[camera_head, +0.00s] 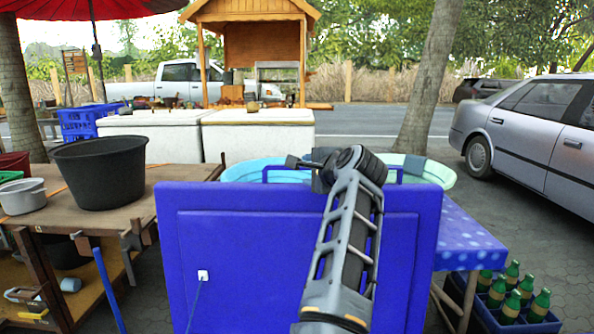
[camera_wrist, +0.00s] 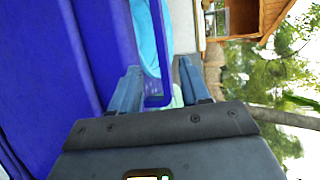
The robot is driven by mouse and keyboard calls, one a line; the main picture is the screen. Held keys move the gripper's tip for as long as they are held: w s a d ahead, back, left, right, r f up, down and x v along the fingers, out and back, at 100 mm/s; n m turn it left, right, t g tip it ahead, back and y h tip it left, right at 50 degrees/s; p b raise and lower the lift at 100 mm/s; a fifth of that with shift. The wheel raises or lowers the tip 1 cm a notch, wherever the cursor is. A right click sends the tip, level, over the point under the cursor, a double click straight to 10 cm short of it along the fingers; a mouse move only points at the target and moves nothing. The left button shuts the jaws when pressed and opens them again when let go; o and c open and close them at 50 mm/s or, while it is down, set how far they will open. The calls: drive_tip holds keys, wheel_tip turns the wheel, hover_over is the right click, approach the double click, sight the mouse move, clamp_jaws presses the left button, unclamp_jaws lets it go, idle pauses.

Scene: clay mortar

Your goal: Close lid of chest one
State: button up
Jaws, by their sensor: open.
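The chest's blue lid (camera_head: 240,245) stands upright in front of me in the head view, with a raised blue handle (camera_head: 267,173) on its top edge. The chest body is not clearly seen. My gripper (camera_head: 312,172) is at the top edge by the handle, partly hidden by my arm. In the wrist view the blue lid (camera_wrist: 60,70) fills the left side. My gripper (camera_wrist: 158,85) is open there, with one finger on each side of the blue handle (camera_wrist: 157,101). I cannot tell whether either finger touches it.
A wooden table (camera_head: 120,215) with a black tub (camera_head: 100,170) stands at the left. Two white chests (camera_head: 255,133) and light-blue basins (camera_head: 250,170) are behind the lid. A dotted blue table (camera_head: 465,240) and a crate of green bottles (camera_head: 510,300) are at the right.

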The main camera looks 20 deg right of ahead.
drive_tip(key=shift+a+r+x, duration=0.1)
drive_tip(key=shift+a+x, duration=0.05)
drive_tip(key=shift+x, duration=1.85)
drive_tip(key=shift+a+r+x, duration=0.1)
drive_tip(key=shift+a+x, duration=0.05)
drive_tip(key=shift+x, duration=1.85)
drive_tip(key=shift+c, duration=0.3)
clamp_jaws()
